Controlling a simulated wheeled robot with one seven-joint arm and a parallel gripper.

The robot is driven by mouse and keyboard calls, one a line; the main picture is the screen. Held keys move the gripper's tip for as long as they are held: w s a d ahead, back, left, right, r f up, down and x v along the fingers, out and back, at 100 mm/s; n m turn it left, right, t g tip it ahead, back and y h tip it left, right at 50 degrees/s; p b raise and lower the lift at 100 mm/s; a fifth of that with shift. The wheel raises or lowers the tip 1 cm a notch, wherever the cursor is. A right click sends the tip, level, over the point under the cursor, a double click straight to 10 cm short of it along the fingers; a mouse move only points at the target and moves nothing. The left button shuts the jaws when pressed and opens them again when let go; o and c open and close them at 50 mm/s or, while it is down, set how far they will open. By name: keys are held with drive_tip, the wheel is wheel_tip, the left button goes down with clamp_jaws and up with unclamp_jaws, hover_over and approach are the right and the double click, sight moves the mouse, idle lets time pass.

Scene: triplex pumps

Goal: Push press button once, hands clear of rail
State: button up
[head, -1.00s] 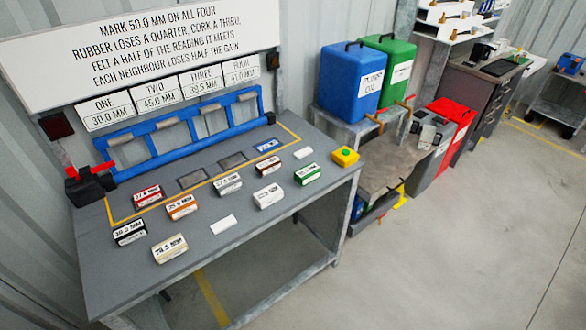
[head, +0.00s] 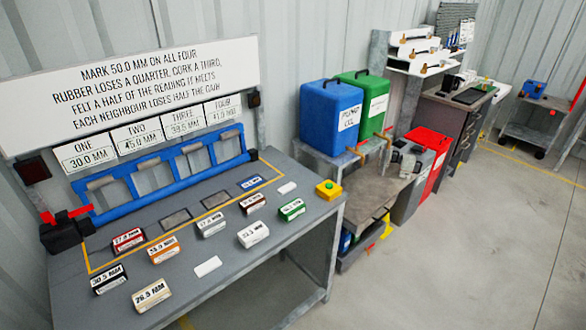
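The press button is a green cap on a yellow box (head: 328,190) at the right front corner of the grey workbench (head: 215,288). The blue press rail (head: 160,190) runs along the back of the bench, with several grey rollers on its frame. A black clamp with a red handle (head: 66,228) sits at the rail's left end. Several labelled blocks, such as the orange one (head: 163,250) and the green one (head: 292,209), lie on the bench apart from the rail. My gripper is not in view.
A white instruction sign (head: 135,85) and four-part reading panel (head: 150,135) stand behind the bench. A blue drum (head: 331,118) and a green drum (head: 372,100) stand on a side table. A red bin (head: 430,150) is further right. The concrete floor (head: 470,250) at right is clear.

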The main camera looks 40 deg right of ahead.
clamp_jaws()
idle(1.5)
